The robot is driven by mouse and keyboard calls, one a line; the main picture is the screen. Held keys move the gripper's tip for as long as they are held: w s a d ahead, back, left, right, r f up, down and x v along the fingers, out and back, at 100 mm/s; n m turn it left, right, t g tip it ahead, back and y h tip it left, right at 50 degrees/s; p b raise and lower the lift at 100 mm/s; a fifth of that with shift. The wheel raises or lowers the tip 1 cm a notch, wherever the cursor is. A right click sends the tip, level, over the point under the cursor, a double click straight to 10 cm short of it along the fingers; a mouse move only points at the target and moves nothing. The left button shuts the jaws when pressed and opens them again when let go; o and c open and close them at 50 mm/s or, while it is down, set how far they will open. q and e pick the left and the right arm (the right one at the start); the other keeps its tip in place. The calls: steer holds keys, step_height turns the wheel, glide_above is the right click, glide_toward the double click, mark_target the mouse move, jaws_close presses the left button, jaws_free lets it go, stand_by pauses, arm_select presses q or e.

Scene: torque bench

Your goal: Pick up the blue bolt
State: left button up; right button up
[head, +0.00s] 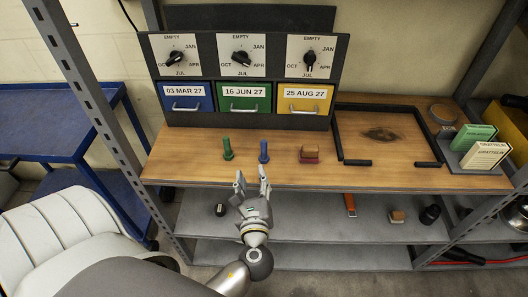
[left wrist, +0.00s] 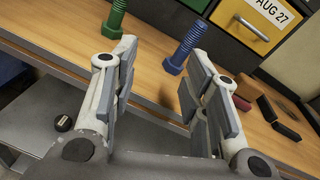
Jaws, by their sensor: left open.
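The blue bolt (head: 263,152) stands upright on its head on the wooden bench top, in front of the green drawer. In the left wrist view the blue bolt (left wrist: 184,48) is ahead of the fingers, a little nearer the right finger's tip. My left gripper (head: 252,182) is open and empty at the bench's front edge, just short of the bolt and apart from it. It also shows in the left wrist view (left wrist: 158,75) with its two fingers spread. A green bolt (head: 228,148) stands upright to the left of the blue one. My right gripper is not in view.
A red and brown block (head: 309,155) lies right of the bolts. Behind stands a cabinet with dials and blue, green and yellow drawers (head: 244,98). A black frame (head: 340,135) lies at the right. Lower grey shelves (head: 300,256) are below the bench edge.

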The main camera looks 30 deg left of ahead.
mark_target(264, 149)
arm_select(q)
steer(key=w+m, duration=0.1)
steer(key=w, duration=0.1)
steer(key=w+m+t, duration=0.1)
steer(key=w, duration=0.1)
steer(key=w+r+m+p, duration=0.1)
steer(key=w+m, duration=0.1)
steer(key=shift+a+t+h, duration=0.3)
steer(key=shift+a+t, duration=0.1)
steer(key=x, duration=0.3)
steer(key=p+x, duration=0.1)
steer(key=x, duration=0.1)
steer(key=shift+d+r, duration=0.15)
steer(key=shift+r, duration=0.1)
steer(key=shift+w+f, duration=0.1)
steer(key=shift+w, duration=0.25)
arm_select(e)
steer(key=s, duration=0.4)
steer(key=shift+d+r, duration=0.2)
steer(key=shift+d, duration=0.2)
arm_select(q)
steer(key=shift+s, duration=0.1)
jaws_close()
